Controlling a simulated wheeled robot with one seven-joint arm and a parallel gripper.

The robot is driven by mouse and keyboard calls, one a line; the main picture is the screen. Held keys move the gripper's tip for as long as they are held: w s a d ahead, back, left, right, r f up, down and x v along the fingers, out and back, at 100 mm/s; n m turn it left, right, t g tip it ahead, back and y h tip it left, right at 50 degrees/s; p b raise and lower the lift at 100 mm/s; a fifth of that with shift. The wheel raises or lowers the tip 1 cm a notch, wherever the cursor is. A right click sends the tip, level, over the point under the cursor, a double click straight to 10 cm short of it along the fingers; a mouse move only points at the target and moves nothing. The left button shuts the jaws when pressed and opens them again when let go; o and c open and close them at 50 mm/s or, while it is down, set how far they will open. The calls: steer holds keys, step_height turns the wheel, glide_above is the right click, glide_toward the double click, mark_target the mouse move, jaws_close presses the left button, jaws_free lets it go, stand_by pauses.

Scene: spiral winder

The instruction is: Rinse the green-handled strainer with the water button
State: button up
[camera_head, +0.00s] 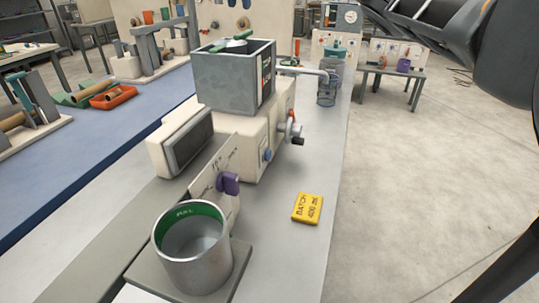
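A green handle (231,42) shows at the open top of the grey box (225,83) on the cream machine, beside a pale rounded shape. I take it to be the strainer's handle; the rest of the strainer is hidden or too small to make out. A blue oval button (267,155) sits on the machine's right side, below the red and black crank. I cannot read a label on it. Dark links of my arm fill the upper right corner. My gripper is not in view.
A metal cup (192,254) with a green inner band stands at the front, near a purple knob (229,183). A yellow batch card (307,208) lies on the bench. A spout (304,71) reaches toward a clear vessel (328,86). The floor at right is clear.

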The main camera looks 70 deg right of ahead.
jaws_close()
stand_by(0.3)
stand_by(1.6)
